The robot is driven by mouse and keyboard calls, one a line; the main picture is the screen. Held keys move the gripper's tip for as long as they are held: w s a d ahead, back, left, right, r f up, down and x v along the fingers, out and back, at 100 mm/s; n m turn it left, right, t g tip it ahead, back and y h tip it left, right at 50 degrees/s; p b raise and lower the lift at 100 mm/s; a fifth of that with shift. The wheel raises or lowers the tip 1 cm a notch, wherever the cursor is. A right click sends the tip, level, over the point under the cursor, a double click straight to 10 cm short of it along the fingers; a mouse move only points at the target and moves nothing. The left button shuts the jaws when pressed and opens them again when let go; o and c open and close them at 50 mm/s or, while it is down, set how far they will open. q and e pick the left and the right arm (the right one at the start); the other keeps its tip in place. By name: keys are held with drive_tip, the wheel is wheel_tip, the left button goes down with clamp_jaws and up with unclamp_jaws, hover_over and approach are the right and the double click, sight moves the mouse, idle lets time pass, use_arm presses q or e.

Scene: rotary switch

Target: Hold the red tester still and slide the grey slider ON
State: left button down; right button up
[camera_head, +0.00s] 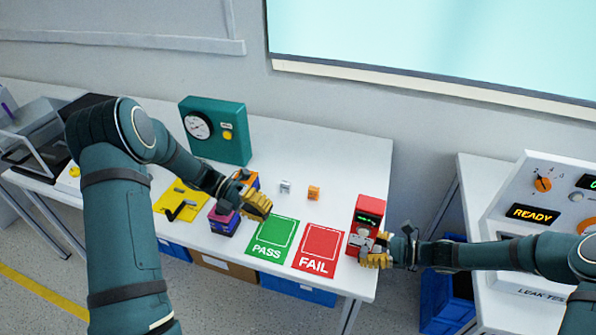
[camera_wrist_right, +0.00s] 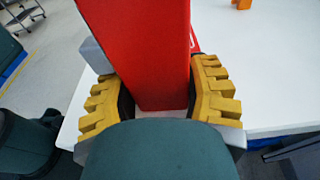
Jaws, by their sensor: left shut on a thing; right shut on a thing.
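The red tester (camera_head: 371,208) stands upright near the table's right front edge, with a small green-lit display on its face. Grey parts (camera_head: 357,239) show low on its front; I cannot tell the slider's position. My right gripper (camera_head: 375,252) is shut on the tester's lower part. In the right wrist view its yellow fingers (camera_wrist_right: 160,98) press both sides of the red body (camera_wrist_right: 155,50), and a grey block (camera_wrist_right: 96,56) sticks out at the left. My left gripper (camera_head: 258,206) is shut left of the green PASS mat, away from the tester; what it holds is hidden.
The PASS mat (camera_head: 271,241) and red FAIL mat (camera_head: 318,250) lie empty between my grippers. A purple-topped box (camera_head: 224,221) and an orange-and-blue box (camera_head: 247,179) stand close to my left gripper. A teal gauge box (camera_head: 216,131) stands behind. A READY panel (camera_head: 533,213) is at the right.

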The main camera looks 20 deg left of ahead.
drive_tip(key=o, duration=1.3)
drive_tip(key=v, duration=1.2)
